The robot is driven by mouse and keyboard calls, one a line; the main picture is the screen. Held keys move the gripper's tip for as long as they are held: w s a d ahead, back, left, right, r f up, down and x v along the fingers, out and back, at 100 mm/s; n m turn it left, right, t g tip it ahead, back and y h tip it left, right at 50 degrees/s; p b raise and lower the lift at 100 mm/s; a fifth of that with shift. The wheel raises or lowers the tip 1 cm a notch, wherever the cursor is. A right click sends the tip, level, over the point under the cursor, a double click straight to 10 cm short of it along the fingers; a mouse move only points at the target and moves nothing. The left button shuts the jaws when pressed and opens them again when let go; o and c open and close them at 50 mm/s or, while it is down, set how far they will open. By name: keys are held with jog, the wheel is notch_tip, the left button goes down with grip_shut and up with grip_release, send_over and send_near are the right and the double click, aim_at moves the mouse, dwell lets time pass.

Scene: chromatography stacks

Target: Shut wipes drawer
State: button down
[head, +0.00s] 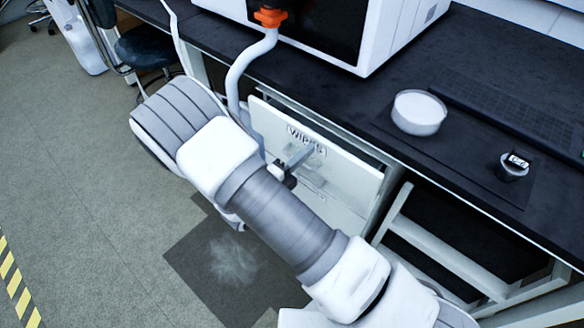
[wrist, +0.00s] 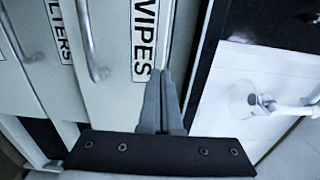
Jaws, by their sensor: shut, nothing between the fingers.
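The wipes drawer has a pale front (head: 350,182) with a "WIPES" label, below the edge of the dark bench. In the wrist view its front (wrist: 112,100) and label run up the middle, with a bar handle (wrist: 90,40) to the left of the label. My gripper (head: 309,150) is shut and empty, its fingers pointing at the drawer front close to the label. In the wrist view the closed fingertips (wrist: 160,75) overlap the front beside the label's end; I cannot tell whether they touch. A narrow gap shows behind the front's top edge; its depth is unclear.
A "FILTERS" drawer (wrist: 30,60) is left of the wipes drawer in the wrist view. On the bench (head: 460,170) are a round white dish (head: 418,112) and a small labelled cup (head: 513,167). A white instrument (head: 385,40) stands behind. Open floor (head: 90,190) lies left.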

aim_at(319, 141)
jog(key=shift+x, duration=0.95)
jog(key=shift+w+d+r, duration=0.15)
jog(key=shift+w+d, duration=0.05)
jog(key=shift+w, duration=0.1)
jog(key=shift+p+x, duration=1.15)
jog(key=shift+x, duration=1.15)
jog(key=shift+s+a, duration=0.15)
jog(key=shift+s, duration=0.05)
jog(key=p+v, duration=0.3)
jog(key=v, duration=1.1)
jog(key=shift+p, duration=0.4)
